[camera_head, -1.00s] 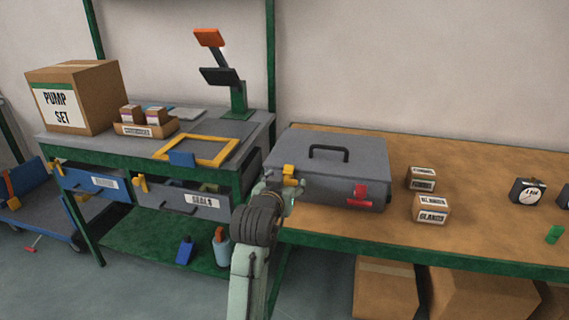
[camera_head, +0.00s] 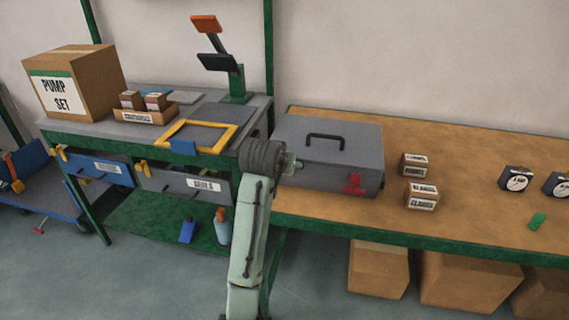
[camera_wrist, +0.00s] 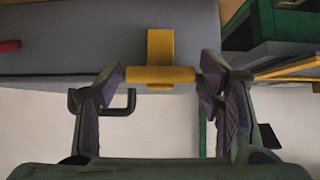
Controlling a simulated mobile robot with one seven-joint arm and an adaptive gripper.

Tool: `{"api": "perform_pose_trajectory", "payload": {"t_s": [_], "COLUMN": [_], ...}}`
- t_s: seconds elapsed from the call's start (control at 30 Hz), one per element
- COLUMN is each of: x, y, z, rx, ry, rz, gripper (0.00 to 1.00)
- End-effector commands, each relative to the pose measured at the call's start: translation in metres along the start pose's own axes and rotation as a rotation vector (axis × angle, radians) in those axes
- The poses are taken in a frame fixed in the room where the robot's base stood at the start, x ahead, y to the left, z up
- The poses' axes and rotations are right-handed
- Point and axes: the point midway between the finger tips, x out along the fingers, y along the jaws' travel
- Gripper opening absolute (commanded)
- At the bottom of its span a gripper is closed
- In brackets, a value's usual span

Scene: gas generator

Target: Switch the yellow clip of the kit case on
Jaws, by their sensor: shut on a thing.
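The grey kit case (camera_head: 345,155) sits closed on the wooden bench, with a dark handle (camera_head: 325,136) on its lid and a red clip (camera_head: 354,185) at the right of its front. In the wrist view, the case (camera_wrist: 60,45) fills the top left. The yellow clip (camera_wrist: 160,45) has an upright plate and a crosswise bar, and my gripper (camera_wrist: 161,74) is shut on the bar's two ends. In the head view my arm hides the yellow clip, and my gripper (camera_head: 291,163) is only partly visible at the case's left front.
Two small labelled boxes (camera_head: 421,195) stand right of the case, with dial gauges (camera_head: 516,179) further right. A green workbench with a yellow frame (camera_head: 197,136) and drawers (camera_head: 186,190) stands close on the left. The bench front beside the case is clear.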

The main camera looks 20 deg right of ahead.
Motion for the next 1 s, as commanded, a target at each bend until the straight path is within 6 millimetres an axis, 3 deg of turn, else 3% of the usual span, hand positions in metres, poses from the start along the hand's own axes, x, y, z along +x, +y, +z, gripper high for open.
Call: {"api": "perform_pose_trajectory", "payload": {"t_s": [0.2, 0.23, 0.53, 0.87, 1.0], "x": [0.000, 0.000, 0.000, -0.001, -0.013], "y": [-0.002, -0.002, -0.001, 0.000, -0.001], "z": [-0.001, -0.001, -0.001, -0.001, -0.001], "rx": [-0.002, -0.002, -0.001, -0.001, -0.001], "ry": [0.004, 0.004, 0.003, 0.002, 0.005], "rz": [-0.003, -0.003, -0.001, -0.001, -0.001], "gripper": [0.34, 0.62, 0.82, 0.83, 0.83]}}
